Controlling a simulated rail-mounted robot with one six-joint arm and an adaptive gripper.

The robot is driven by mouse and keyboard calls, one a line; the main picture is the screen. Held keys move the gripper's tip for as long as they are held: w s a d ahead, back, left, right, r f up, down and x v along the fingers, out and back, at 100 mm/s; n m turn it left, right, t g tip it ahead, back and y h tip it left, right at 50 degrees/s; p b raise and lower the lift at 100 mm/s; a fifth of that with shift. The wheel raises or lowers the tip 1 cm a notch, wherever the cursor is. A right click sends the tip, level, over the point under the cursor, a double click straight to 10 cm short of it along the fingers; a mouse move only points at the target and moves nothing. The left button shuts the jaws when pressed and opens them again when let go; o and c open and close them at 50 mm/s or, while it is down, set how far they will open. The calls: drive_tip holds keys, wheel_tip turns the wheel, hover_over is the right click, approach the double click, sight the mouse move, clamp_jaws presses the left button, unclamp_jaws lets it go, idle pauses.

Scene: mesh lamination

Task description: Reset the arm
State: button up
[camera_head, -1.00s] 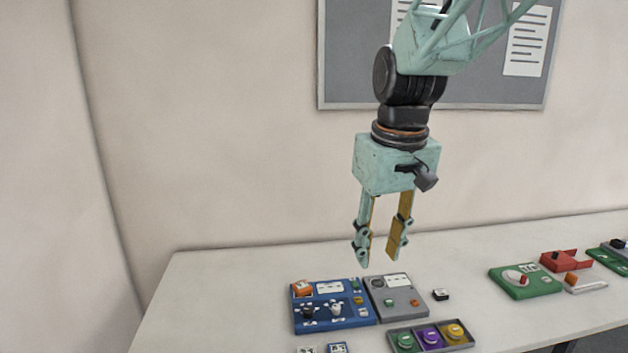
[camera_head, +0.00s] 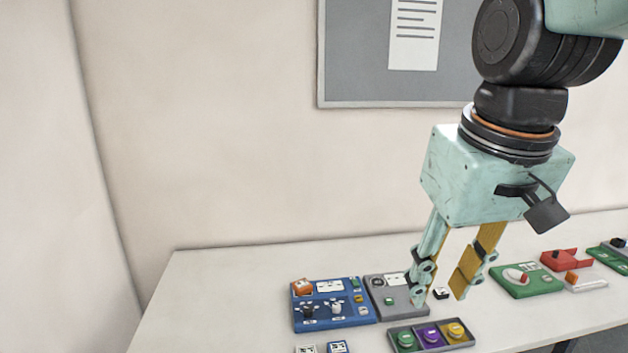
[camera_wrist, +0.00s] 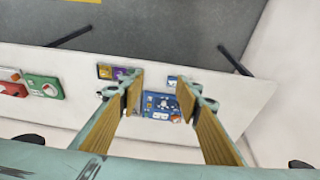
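My gripper (camera_head: 440,298) hangs fingers down in front of the table in the head view, apart from everything on it. Its two fingers are spread and nothing is between them. In the wrist view my gripper (camera_wrist: 158,98) also shows both fingers apart, with the blue panel (camera_wrist: 160,104) seen far off in the gap. In the head view one finger hides part of the grey panel (camera_head: 395,306).
The blue panel (camera_head: 345,319) and a tray with green, purple and yellow round pieces (camera_head: 432,348) sit on the white table (camera_head: 230,290). A green box (camera_head: 526,286) and a red part (camera_head: 566,260) lie right. A board (camera_head: 362,60) hangs behind.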

drive_tip(key=s+d+f+m+t, duration=0.1)
drive_tip(key=s+d+f, duration=0.1)
drive_tip(key=s, duration=1.2)
drive_tip(key=shift+d+m, duration=0.35)
drive_tip(key=shift+m, duration=0.05)
drive_tip(key=shift+w, duration=0.1)
drive_tip(key=shift+c, duration=0.4)
idle(0.8)
